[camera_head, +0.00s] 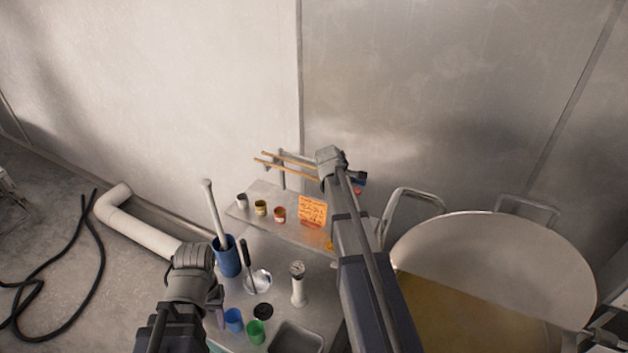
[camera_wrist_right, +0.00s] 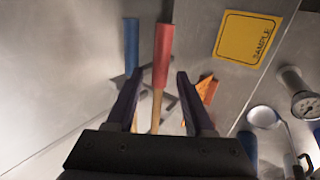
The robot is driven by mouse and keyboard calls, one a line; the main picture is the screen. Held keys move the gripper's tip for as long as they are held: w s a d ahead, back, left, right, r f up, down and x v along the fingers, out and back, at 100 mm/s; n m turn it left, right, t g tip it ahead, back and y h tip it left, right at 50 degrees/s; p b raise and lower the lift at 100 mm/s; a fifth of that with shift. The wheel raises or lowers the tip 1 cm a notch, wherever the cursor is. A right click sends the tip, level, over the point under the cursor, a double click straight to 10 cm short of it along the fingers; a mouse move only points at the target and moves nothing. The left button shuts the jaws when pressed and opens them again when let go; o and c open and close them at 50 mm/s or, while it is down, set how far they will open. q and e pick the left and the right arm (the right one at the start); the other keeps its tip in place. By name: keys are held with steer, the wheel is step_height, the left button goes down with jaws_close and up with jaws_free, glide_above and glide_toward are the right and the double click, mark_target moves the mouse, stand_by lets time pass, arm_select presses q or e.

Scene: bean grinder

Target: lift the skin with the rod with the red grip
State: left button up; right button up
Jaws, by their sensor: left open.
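The rod with the red grip (camera_wrist_right: 163,55) lies between the two fingers of my right gripper (camera_wrist_right: 157,76) in the right wrist view. The fingers are apart, with a gap on each side of the rod. In the head view the right gripper (camera_head: 345,172) is at the rack, where two wooden rods (camera_head: 285,160) stick out to the left. A yellowish flat surface (camera_head: 470,312), perhaps the skin, lies at lower right, partly behind my right arm. My left gripper (camera_head: 214,296) is open, low over the table near the cups.
A rod with a blue grip (camera_wrist_right: 131,45) lies beside the red one. A yellow sample card (camera_wrist_right: 247,38) is near. A blue container (camera_head: 226,257), a gauge (camera_head: 298,284) and small cups (camera_head: 256,331) crowd the table. A large pale disc (camera_head: 510,255) stands at right.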

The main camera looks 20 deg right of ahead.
jaws_close()
steer(key=shift+r, duration=0.1)
stand_by(0.5)
